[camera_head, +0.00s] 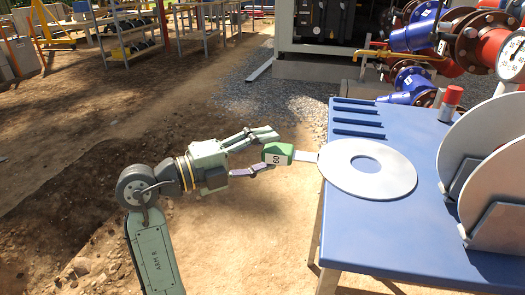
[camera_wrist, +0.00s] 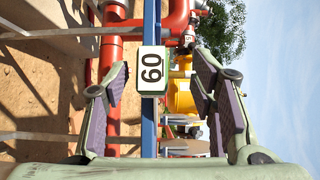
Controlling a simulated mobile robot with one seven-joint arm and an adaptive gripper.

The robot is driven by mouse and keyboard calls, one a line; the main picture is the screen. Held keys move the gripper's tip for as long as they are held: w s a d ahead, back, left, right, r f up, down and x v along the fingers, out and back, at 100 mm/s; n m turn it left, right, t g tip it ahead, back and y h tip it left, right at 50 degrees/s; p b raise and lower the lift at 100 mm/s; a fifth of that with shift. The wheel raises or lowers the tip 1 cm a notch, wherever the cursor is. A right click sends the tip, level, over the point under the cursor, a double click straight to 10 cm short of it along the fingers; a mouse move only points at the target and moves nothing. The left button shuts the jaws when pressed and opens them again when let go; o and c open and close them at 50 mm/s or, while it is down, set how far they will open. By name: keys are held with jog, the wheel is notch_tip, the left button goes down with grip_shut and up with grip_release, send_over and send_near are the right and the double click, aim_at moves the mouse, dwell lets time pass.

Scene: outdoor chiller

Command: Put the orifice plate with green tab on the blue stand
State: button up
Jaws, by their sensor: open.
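The orifice plate (camera_head: 395,172) is a pale grey disc with a central hole, lying flat at the left edge of the blue table. Its handle reaches left past the edge to a green tab (camera_head: 279,153) with a white label reading 60. My gripper (camera_head: 268,151) is open, its fingers either side of the tab with gaps showing. In the wrist view the label (camera_wrist: 152,70) sits between the two open fingers (camera_wrist: 165,72); the disc is not clearly seen there. Low blue slotted bars (camera_head: 358,121) lie at the table's far left corner; I cannot tell whether these are the blue stand.
The blue table (camera_head: 385,235) has free room in front of the plate. Large grey discs (camera_head: 495,185) stand upright in grey holders at its right. A red-topped cylinder (camera_head: 451,104) stands near the back. Blue and red piping (camera_head: 415,38) lies behind. Bare ground is left.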

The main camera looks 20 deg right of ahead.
jog(key=shift+o, duration=1.3)
jog(key=a+b, duration=0.3)
jog(key=a, duration=0.4)
jog(key=shift+s, duration=0.35)
